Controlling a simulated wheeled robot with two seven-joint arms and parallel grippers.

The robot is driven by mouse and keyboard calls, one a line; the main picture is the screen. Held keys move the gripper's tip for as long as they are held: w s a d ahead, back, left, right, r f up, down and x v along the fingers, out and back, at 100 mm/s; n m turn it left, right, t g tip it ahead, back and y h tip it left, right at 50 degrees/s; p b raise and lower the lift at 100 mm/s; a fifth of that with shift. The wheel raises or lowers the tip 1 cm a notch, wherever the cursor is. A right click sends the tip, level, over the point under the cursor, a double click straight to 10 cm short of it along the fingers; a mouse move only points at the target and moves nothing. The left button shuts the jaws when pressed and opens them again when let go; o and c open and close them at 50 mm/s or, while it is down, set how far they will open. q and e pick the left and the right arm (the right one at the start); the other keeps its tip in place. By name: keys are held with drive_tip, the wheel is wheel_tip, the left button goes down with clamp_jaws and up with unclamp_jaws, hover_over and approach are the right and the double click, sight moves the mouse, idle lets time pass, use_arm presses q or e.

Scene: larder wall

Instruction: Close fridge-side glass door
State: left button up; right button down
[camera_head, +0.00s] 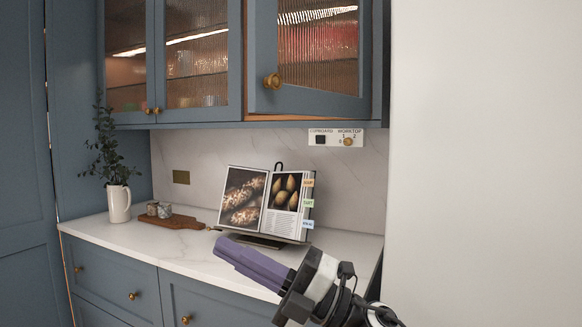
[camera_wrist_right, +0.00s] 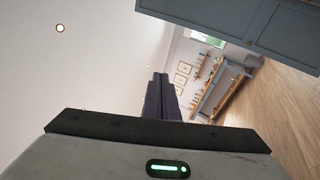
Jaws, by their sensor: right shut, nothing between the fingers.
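The right-hand glass door (camera_head: 309,99) of the blue wall cupboard stands ajar, swung out from the frame, with reeded glass and a brass knob (camera_head: 271,81) at its lower left. The two glass doors to its left (camera_head: 199,55) look shut. My right gripper (camera_head: 222,248) is shut and empty, in front of the worktop and below the ajar door, apart from it. Its purple fingers show together in the right wrist view (camera_wrist_right: 160,84). My left gripper is not in view.
On the marble worktop (camera_head: 150,247) stand an open cookbook on a stand (camera_head: 265,203), a wooden board with small pots (camera_head: 170,221) and a white jug with leafy stems (camera_head: 119,203). A control panel (camera_head: 334,138) sits under the cupboard. A white wall (camera_head: 480,160) bounds the right.

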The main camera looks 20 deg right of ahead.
wheel_tip(320, 180, up, 8)
drive_tip(key=s+r+n+g, duration=0.15)
drive_tip(key=n+g, duration=0.25)
drive_tip(key=n, duration=0.4)
drive_tip(key=n+t+h, duration=0.2)
drive_tip(key=t+h, duration=0.5)
drive_tip(key=h, duration=0.4)
approach(276, 77)
drive_tip(key=p+x, duration=0.2)
drive_tip(key=x, duration=0.3)
drive_tip(key=shift+r, duration=0.1)
drive_tip(key=shift+w+a+p, duration=0.25)
drive_tip(key=shift+w+p, duration=0.1)
drive_tip(key=shift+w, duration=0.3)
drive_tip(key=shift+a, duration=0.1)
